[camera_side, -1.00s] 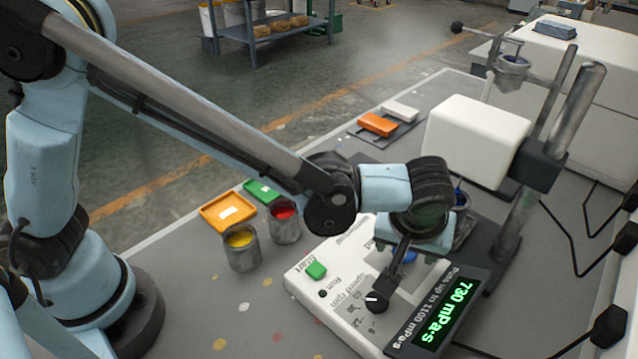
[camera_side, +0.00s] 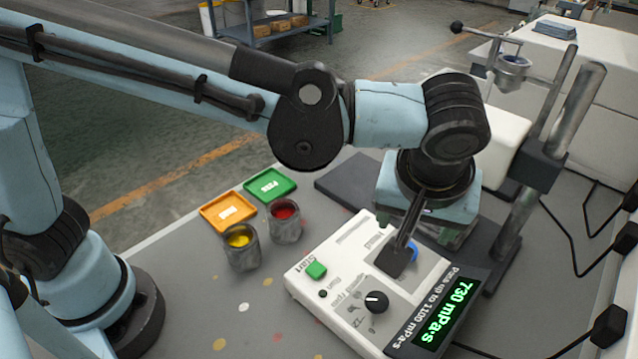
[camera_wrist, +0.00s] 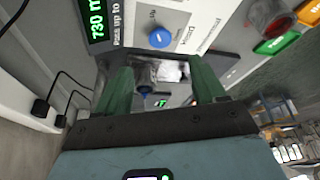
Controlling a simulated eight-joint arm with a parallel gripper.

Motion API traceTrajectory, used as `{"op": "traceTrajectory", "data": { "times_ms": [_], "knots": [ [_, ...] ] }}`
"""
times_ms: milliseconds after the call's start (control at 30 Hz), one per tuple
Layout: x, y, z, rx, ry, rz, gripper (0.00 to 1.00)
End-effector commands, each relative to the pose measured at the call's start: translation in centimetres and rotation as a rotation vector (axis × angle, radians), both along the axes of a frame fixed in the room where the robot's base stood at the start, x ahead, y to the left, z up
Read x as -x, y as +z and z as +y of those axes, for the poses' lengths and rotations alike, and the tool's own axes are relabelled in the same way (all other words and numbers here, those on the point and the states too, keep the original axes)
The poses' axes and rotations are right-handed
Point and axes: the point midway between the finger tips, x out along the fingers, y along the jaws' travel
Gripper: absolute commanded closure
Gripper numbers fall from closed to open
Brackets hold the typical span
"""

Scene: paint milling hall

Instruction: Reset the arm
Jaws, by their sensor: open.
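My gripper (camera_side: 446,238) hangs over the back part of the white viscometer panel (camera_side: 345,240) in the side view, partly hidden behind the wrist and a black block on a bracket. In the wrist view, its two green fingers (camera_wrist: 163,82) stand apart with nothing held between them. The panel display (camera_side: 445,318) reads 730 mPa·s, with a pass limit of 1100 mPa·s printed beside it.
A yellow paint cup (camera_side: 241,250) and a red paint cup (camera_side: 284,225) stand left of the panel, before an orange tray (camera_side: 222,208) and a green tray (camera_side: 268,186). A metal post (camera_side: 522,225) and a clamped ring (camera_side: 511,72) stand at right. Cables lie at far right.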

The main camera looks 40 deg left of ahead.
Motion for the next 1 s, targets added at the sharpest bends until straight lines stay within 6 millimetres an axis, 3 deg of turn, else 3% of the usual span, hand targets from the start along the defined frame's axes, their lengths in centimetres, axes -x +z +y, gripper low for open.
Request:
{"op": "traceTrajectory", "data": {
  "times_ms": [200,500,633,767,1000],
  "knots": [
    [0.5,1.3,-0.2,0.0,0.001,0.0,0.3],
    [0.5,1.3,-0.2,0.0,0.001,0.0,0.3],
    [0.2,1.5,0.9,0.004,-0.009,0.003,0.3],
    [-0.5,1.9,4.6,0.019,-0.051,0.012,0.3],
    [-0.3,2.2,14.1,0.056,-0.183,-0.01,0.3]
  ]
}}
